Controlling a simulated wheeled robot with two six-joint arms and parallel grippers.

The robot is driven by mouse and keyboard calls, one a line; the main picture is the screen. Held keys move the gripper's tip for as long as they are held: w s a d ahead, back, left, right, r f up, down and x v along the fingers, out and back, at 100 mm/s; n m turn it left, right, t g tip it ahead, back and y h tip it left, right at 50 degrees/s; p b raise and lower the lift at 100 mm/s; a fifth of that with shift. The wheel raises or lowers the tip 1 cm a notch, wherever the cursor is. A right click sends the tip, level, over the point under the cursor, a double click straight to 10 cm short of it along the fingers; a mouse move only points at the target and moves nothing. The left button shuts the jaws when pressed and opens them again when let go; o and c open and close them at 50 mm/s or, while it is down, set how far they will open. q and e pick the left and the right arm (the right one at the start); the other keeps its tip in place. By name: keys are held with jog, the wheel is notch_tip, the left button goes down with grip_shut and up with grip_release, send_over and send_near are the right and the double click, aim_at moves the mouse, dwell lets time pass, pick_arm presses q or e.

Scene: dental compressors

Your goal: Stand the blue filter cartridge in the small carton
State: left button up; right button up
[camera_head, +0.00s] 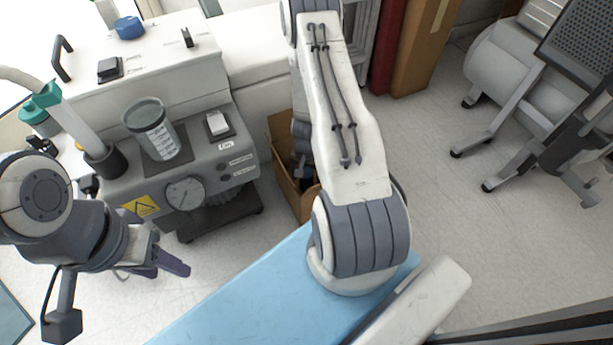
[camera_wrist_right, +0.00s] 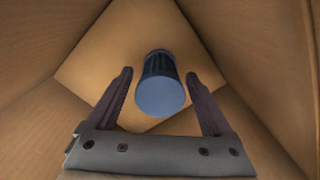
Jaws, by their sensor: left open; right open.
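The blue filter cartridge (camera_wrist_right: 161,88) stands in the small carton, seen from above in the right wrist view, with its light blue end facing the camera. It looks upright or slightly tilted. My right gripper (camera_wrist_right: 166,92) is open, with a finger on each side of the cartridge and a gap showing on both sides. The carton (camera_head: 286,172) stands on the floor beside the grey machine in the head view, partly hidden by my right arm. Its inner walls (camera_wrist_right: 245,35) surround the right gripper. My left gripper (camera_head: 172,263) is open and empty at the lower left.
The grey compressor unit (camera_head: 215,150) with a gauge and a clear jar (camera_head: 150,128) stands left of the carton. A blue surface (camera_head: 235,300) lies in front. A tall brown box (camera_head: 415,45) stands behind.

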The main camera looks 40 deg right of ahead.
notch_tip(320, 180, up, 12)
jog(key=p, duration=1)
jog(key=shift+f+p, duration=0.25)
jog(key=shift+p, duration=0.15)
